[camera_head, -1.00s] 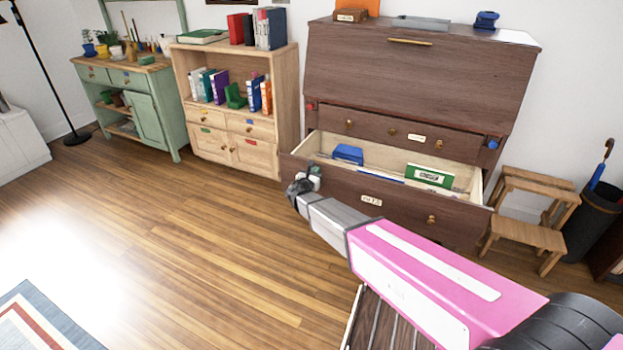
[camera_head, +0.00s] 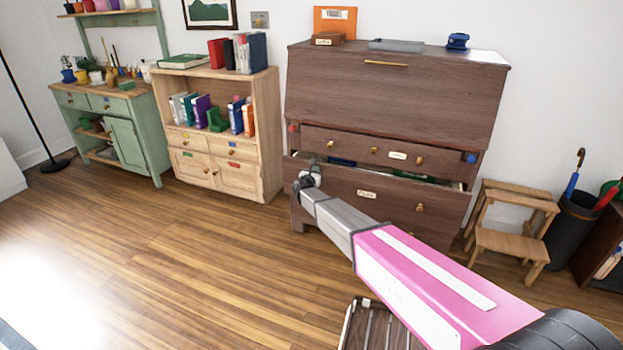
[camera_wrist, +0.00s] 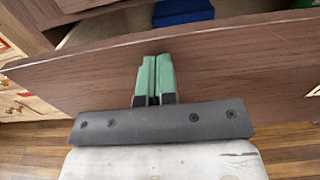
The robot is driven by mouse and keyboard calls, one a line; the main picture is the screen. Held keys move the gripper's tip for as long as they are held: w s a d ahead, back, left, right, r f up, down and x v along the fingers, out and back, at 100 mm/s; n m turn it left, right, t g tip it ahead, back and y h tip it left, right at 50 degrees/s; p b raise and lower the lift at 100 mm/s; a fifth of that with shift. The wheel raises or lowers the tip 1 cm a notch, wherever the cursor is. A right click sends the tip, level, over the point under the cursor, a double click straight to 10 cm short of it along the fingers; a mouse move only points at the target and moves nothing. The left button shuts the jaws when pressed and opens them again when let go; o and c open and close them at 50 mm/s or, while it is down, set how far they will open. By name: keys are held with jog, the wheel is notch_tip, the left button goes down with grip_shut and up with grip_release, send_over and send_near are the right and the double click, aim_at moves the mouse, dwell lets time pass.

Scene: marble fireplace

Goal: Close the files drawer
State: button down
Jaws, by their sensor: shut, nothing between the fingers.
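The files drawer (camera_head: 375,193) is the wide lower drawer of the dark brown desk (camera_head: 390,105); its front carries a small label and a round brass knob. It stands partly open, with a narrow strip of its inside showing in the head view. My gripper (camera_head: 309,170) is at the upper left part of the drawer front. In the wrist view, its green fingers (camera_wrist: 154,78) are together, empty, and overlap the drawer front (camera_wrist: 225,72), seemingly against it. A blue thing (camera_wrist: 183,12) lies inside the drawer. The files' exact layout is hidden.
The upper drawer (camera_head: 385,152) of the desk looks shut. A pale wooden bookcase (camera_head: 268,130) stands left of the desk. A wooden step stool (camera_head: 510,240) and an umbrella bin (camera_head: 570,225) stand to the right. The floor at left is clear.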

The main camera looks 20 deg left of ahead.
jog(key=w, duration=0.7)
jog(key=shift+w+d, duration=0.15)
jog(key=shift+d, duration=0.1)
jog(key=shift+w, duration=0.2)
jog(key=s, duration=1.4)
jog(key=s+d+m+g+h, duration=0.25)
jog(key=d+m, duration=0.35)
jog(key=d, duration=0.6)
jog(key=s+d+m+g+h, duration=0.2)
jog(key=s+d+m+g, duration=0.3)
jog(key=d, duration=0.7)
jog(key=s+d+m+g+h, duration=0.1)
jog(key=d+m+g+h, duration=0.1)
jog(key=d+m, duration=0.7)
jog(key=s+d+r+m+g+y, duration=0.1)
jog(key=s+d+m+g+y, duration=0.6)
jog(key=s+d+m, duration=0.8)
jog(key=s+d+g, duration=0.1)
jog(key=s+d, duration=0.4)
jog(key=s, duration=0.4)
jog(key=shift+r+y, duration=0.35)
